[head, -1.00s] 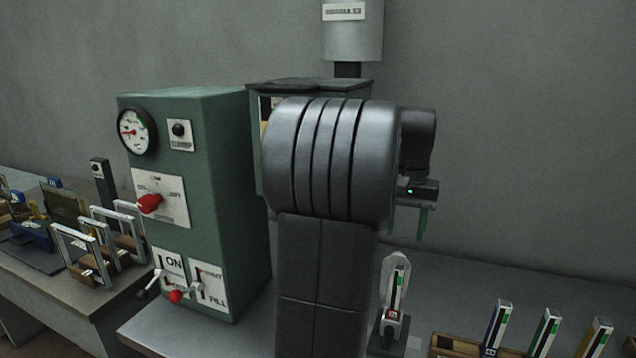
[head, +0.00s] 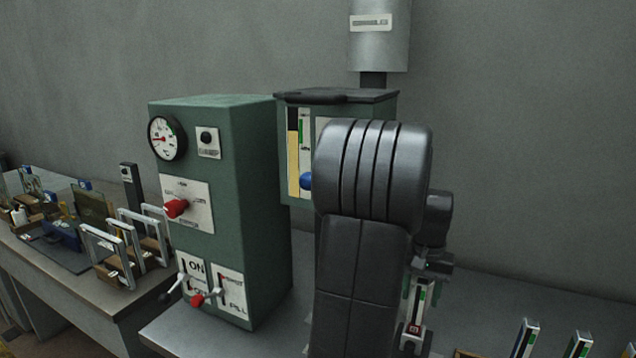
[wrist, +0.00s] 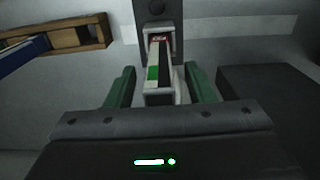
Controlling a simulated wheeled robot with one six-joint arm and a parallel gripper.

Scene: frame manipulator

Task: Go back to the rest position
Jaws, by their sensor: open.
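My gripper (wrist: 160,78) is open in the wrist view. Its two green fingers stand on either side of an upright white cartridge (wrist: 153,75) with a green and dark strip, with visible gaps. The cartridge sits in a small holder (wrist: 156,18). In the head view my gripper (head: 421,282) is partly hidden behind my arm, level with the upper part of the cartridge (head: 421,305). The fingertips are hard to make out there.
A green machine (head: 264,190) with gauge and levers stands left of my arm. A green cabinet (head: 340,97) stands behind it. Several cartridges (head: 527,337) stand front right. Frames (head: 108,252) stand on the left table.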

